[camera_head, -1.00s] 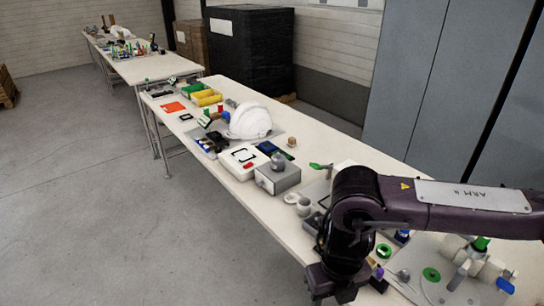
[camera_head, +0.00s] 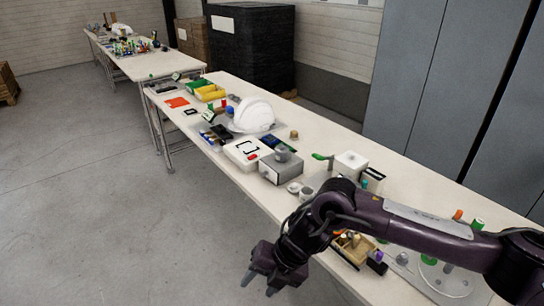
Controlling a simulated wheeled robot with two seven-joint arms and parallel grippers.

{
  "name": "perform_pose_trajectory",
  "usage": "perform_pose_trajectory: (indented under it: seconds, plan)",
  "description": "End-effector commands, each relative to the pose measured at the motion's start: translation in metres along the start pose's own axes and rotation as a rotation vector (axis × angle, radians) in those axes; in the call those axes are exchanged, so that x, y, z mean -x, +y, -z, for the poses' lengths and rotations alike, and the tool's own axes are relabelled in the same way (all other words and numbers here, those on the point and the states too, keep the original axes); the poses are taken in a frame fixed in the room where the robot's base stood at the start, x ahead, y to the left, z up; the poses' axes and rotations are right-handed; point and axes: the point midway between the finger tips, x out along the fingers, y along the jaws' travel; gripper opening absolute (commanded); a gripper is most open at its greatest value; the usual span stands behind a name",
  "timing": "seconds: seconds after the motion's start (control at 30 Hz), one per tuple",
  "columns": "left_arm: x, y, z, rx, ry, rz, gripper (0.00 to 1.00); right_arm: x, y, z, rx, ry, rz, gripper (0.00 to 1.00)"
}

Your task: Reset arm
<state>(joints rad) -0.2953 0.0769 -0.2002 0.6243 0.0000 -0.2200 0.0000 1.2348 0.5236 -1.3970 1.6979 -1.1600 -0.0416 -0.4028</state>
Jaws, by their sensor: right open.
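My right arm comes in from the lower right, dark purple, and reaches across the near end of the long table (camera_head: 322,137). My right gripper (camera_head: 258,287) hangs past the table's left edge, over the grey floor. Its two fingers point down and are apart, with nothing seen between them. My left gripper is not in view. A white helmet shell (camera_head: 252,116) sits on the middle of the table, well away from my right gripper.
Yellow (camera_head: 211,92) and green bins, a white box (camera_head: 247,153) and a grey box (camera_head: 281,168) stand along the table. A wooden tray (camera_head: 355,247) lies beside my right arm. Dark stacked crates (camera_head: 252,50) and grey cabinets stand behind. The floor at left (camera_head: 90,190) is clear.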

Motion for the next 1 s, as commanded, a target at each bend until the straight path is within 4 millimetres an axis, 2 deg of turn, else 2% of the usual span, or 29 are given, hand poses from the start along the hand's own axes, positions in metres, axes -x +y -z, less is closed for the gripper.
perform_pose_trajectory:
  seconds: [0.03,0.13,0.2,0.27,0.37,0.47,0.53,0.67,0.7,0.77,0.8,0.87,0.97,1.0]
  plan:
    - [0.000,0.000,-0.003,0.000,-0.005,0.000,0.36,-0.014,0.010,-0.006,-0.077,0.008,-0.068,0.47]
    - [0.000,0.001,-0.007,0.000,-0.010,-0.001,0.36,-0.037,0.030,-0.029,-0.278,0.005,-0.227,0.47]
    - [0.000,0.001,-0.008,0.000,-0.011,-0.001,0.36,-0.056,0.035,-0.051,-0.459,-0.001,-0.341,0.47]
    - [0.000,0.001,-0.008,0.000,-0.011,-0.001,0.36,-0.073,0.029,-0.070,-0.628,-0.009,-0.426,0.47]
    - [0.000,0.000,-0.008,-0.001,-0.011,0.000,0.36,-0.108,-0.004,-0.097,-0.931,-0.034,-0.537,0.47]
    - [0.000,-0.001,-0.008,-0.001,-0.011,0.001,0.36,-0.150,-0.065,-0.111,-1.250,-0.078,-0.603,0.47]
    - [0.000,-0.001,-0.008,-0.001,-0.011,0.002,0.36,-0.177,-0.110,-0.108,-1.441,-0.114,-0.621,0.47]
    - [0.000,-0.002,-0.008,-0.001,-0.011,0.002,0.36,-0.224,-0.194,-0.082,-1.742,-0.189,-0.610,0.47]
    - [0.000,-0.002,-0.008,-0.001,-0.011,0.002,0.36,-0.237,-0.220,-0.069,-1.824,-0.215,-0.597,0.47]
    - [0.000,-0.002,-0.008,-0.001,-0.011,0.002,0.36,-0.256,-0.255,-0.047,-1.941,-0.252,-0.574,0.47]
    - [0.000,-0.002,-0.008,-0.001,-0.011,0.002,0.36,-0.267,-0.278,-0.029,-2.014,-0.279,-0.555,0.47]
    - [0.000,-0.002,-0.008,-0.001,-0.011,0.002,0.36,-0.282,-0.312,-0.002,-2.118,-0.321,-0.523,0.47]
    - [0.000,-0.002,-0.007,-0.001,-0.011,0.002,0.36,-0.305,-0.363,0.052,-2.278,-0.396,-0.455,0.47]
    - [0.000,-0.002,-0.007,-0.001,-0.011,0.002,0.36,-0.312,-0.382,0.075,-2.337,-0.426,-0.425,0.47]
